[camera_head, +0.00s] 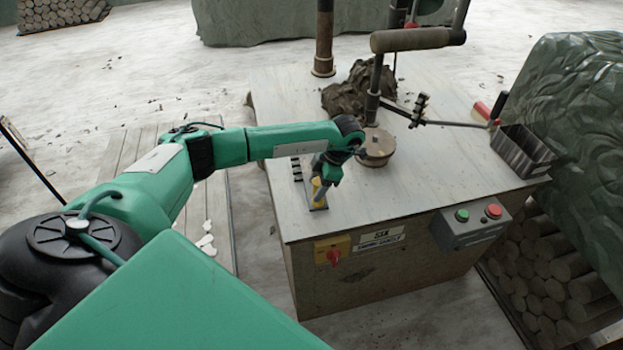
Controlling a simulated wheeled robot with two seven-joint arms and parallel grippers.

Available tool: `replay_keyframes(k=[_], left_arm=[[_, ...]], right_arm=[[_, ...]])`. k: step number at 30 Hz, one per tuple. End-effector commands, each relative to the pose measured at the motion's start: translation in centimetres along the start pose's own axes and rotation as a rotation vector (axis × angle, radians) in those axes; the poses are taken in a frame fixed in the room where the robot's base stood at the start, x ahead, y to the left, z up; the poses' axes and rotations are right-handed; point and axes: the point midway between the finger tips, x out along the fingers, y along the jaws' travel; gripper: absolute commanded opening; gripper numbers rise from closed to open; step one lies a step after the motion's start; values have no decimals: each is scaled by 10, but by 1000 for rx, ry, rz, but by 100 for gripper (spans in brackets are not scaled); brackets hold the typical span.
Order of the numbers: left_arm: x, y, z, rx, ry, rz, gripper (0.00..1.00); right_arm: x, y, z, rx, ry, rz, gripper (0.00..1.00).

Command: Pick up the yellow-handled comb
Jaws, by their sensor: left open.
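The yellow-handled comb (318,187) is at the front left corner of the worktable (360,219). Its yellow part shows right at my left gripper, and a grey flat part shows just below it. My left gripper (322,180) points down over the yellow handle, with its jaws open. The fingers overlap the handle in this view, so I cannot tell whether they touch it. A small dark toothed piece (297,169) lies just left of the gripper; I cannot tell whether it belongs to the comb. My right gripper is out of view.
A round wooden block (377,148) and a dark clay heap (346,91) are behind the gripper, near an upright post (323,40). A dark metal bin (523,150) stands at the table's right edge. The table's front middle is clear.

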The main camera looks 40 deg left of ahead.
Motion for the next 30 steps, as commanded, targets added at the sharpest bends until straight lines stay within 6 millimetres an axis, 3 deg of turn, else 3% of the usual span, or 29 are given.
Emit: replay_keyframes(k=[5, 12, 14, 30], left_arm=[[0, 0, 0, 0, 0, 0, 56], [0, 0, 0, 0, 0, 0, 8], [0, 0, 0, 0, 0, 0, 0], [-11, 1, -4, -1, -3, 3, 0]], right_arm=[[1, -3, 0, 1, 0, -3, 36], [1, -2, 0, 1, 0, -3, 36], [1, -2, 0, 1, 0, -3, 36], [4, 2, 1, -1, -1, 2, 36]])
